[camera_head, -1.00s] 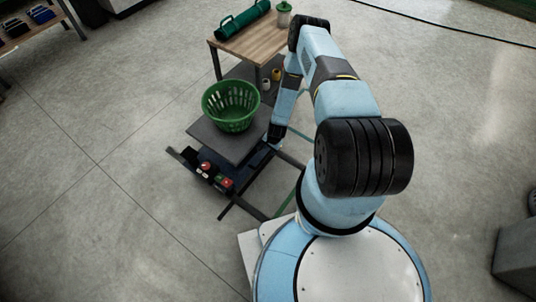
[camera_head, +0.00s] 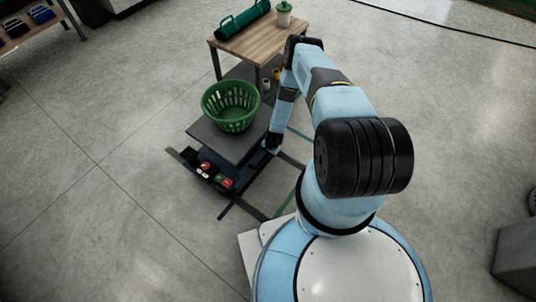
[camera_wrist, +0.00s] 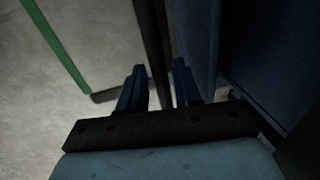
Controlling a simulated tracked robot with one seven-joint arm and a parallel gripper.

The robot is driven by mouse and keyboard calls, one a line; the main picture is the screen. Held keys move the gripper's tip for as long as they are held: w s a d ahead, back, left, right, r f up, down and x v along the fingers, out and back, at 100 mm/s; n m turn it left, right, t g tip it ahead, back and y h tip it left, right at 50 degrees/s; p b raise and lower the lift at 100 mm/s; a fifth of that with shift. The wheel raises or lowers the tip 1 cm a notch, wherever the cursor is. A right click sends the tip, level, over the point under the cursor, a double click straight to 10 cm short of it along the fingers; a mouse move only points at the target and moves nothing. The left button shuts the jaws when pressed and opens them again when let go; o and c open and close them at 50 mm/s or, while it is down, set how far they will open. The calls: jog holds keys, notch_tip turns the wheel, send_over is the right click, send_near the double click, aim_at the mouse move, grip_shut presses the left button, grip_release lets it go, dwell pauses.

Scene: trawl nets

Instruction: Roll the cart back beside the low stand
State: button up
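A low unit with a dark flat top (camera_head: 207,137) and a dark blue body stands left of my arm; it looks like the cart, but its wheels are hidden. A green slotted basket (camera_head: 231,106) sits on its top. A wood-topped table (camera_head: 254,40) stands behind it; I cannot tell whether this is the low stand. My gripper (camera_head: 272,147) is low at the unit's right side. In the wrist view my gripper (camera_wrist: 159,84) has its fingers apart. A dark bar (camera_wrist: 153,40) appears between them, and a blue panel (camera_wrist: 265,55) is close on the right; contact is unclear.
Red and green controls (camera_head: 221,181) are at the unit's near edge. A green roll (camera_head: 243,19) and a lidded jar (camera_head: 284,14) are on the table. Small spools (camera_head: 266,84) are below it. A shelf (camera_head: 35,22) is at far left. The left floor is clear.

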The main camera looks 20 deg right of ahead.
grip_shut()
dwell(0.3)
